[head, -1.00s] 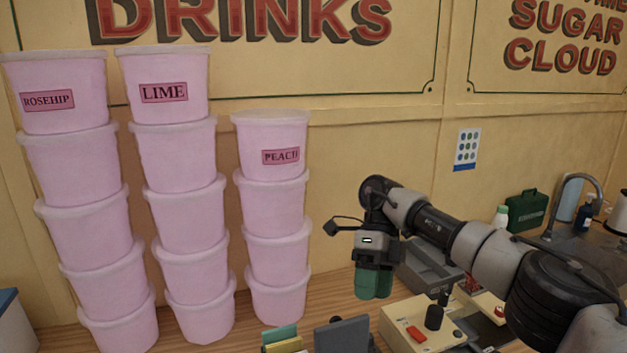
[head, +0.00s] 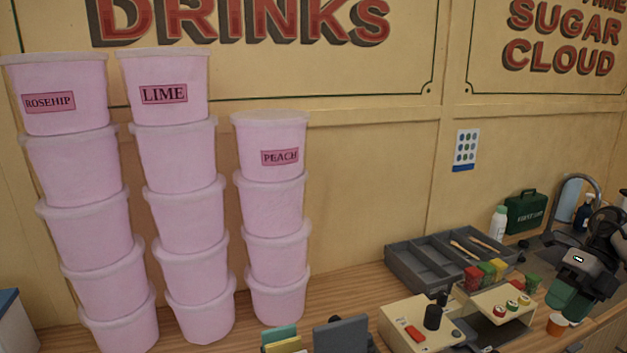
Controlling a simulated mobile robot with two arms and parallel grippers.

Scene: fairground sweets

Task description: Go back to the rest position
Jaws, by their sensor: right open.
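My right gripper (head: 570,302) is at the right edge of the head view, with its green fingers pointing down. It is open, and I see nothing between its fingers. It hangs over the right part of the counter, close to a small orange cup (head: 557,324); I cannot tell whether they touch. My left gripper is not in view.
Tall stacks of pink tubs labelled Rosehip (head: 68,95), Lime (head: 168,90) and Peach (head: 270,145) stand at the left. A grey divided tray (head: 425,285) and a cream machine with a red switch (head: 405,318) are mid-counter. A green first aid box (head: 526,211) stands behind.

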